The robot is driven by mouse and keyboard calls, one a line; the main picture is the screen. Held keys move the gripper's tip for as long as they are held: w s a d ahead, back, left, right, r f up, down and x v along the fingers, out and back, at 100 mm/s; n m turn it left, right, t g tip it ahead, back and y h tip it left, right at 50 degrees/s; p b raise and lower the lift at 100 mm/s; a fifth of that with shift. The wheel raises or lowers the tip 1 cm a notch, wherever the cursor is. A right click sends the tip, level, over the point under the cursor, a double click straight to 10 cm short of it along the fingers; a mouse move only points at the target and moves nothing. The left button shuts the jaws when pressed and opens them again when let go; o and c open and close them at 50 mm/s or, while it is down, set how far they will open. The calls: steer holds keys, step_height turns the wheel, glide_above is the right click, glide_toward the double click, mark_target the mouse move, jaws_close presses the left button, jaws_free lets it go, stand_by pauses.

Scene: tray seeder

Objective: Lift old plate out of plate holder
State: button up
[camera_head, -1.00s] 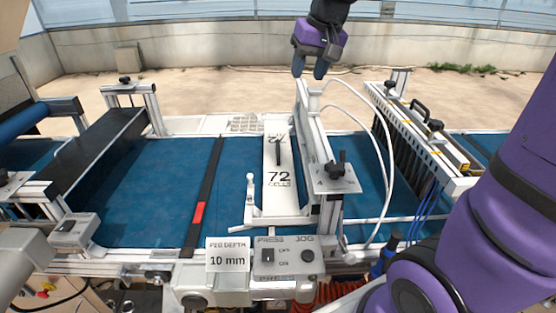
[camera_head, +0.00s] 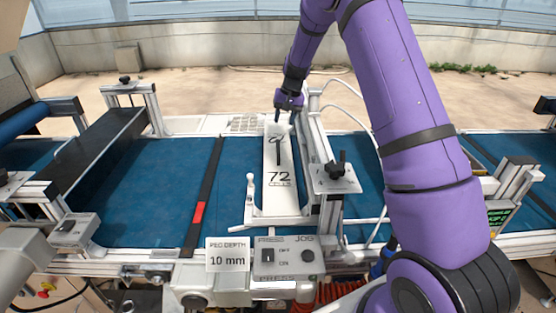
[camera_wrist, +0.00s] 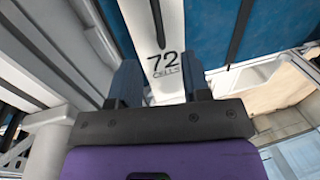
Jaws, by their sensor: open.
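The old plate (camera_head: 279,200) is a long white strip marked "72 CELLS" with a dark bar handle along its middle. It lies in the plate holder (camera_head: 272,222), a pale frame across the blue belt. My gripper (camera_head: 284,119) is over the plate's far end, pointing down. In the wrist view the plate (camera_wrist: 166,40) runs between the two open dark fingers of my gripper (camera_wrist: 160,80). The fingers look empty, and I cannot tell whether they touch the plate. Part of the plate's far end is hidden by the gripper.
A metal upright with a knob (camera_head: 336,172) stands close to the plate's right. A small white post (camera_head: 250,190) stands at its left. The control box (camera_head: 286,258) with PRESS and JOG is in front. White hoses arch at the right. The blue belt (camera_head: 160,190) is clear at the left.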

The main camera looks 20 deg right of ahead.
mark_target(278, 146)
steer(key=x, duration=1.3)
steer(key=shift+w+d+f, duration=0.25)
steer(key=shift+w+d, duration=0.05)
steer(key=shift+d, duration=0.1)
jaws_close()
stand_by(1.0)
